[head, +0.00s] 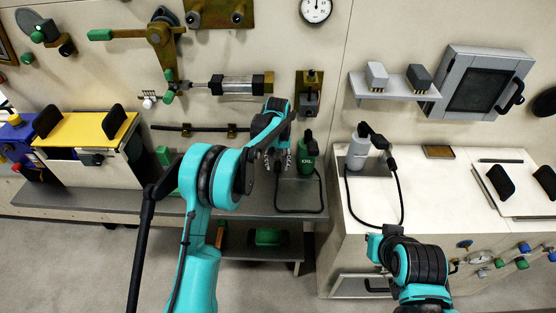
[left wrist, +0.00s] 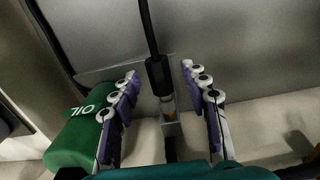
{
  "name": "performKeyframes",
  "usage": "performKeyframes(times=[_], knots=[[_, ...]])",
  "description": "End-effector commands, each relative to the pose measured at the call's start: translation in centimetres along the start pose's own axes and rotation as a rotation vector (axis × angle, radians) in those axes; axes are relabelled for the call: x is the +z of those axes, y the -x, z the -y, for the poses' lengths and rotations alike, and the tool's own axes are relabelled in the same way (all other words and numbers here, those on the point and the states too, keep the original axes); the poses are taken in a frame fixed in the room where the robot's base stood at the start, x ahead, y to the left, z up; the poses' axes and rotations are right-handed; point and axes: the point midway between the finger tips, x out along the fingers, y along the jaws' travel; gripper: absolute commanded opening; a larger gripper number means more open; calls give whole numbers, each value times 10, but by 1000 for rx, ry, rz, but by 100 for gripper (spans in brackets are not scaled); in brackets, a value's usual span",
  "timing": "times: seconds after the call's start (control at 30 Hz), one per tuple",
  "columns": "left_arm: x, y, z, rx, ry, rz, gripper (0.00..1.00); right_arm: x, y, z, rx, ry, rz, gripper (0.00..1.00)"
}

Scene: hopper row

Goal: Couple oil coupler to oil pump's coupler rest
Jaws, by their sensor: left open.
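The green oil pump (head: 307,158), marked OIL, stands on the grey shelf in the head view. It also shows at the left of the left wrist view (left wrist: 78,145). My left gripper (head: 279,160) is just left of the pump. In the left wrist view my left gripper (left wrist: 160,72) is open, with its fingers on either side of a black coupler (left wrist: 157,77) on a black hose. The coupler's amber tip points toward a small grey bracket, seemingly the coupler rest (left wrist: 172,130). I cannot tell whether fingers touch the coupler, or whether it is seated.
A black hose (head: 300,211) loops over the shelf front. A grey-white bottle (head: 358,152) with its own black hose stands on the white cabinet (head: 440,185) at right. A brass fixture (head: 310,95) is on the wall above the pump. My right arm is low at right.

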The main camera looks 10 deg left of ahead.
Motion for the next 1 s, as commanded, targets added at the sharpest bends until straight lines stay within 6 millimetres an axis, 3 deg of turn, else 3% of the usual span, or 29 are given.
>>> performKeyframes(times=[0.17, 0.4, 0.6, 1.0], knots=[[0, 22, 0, 0, 0, 0, 46, 0, 0, 0, 0, 0, 0, 0], [0, 75, 0, 0, 0, 0, 46, 0, 0, 0, 0, 0, 0, 0], [0, 107, 0, 0, 0, 0, 46, 0, 0, 0, 0, 0, 0, 0], [0, 119, 0, 0, 0, 0, 46, 0, 0, 0, 0, 0, 0, 0]])
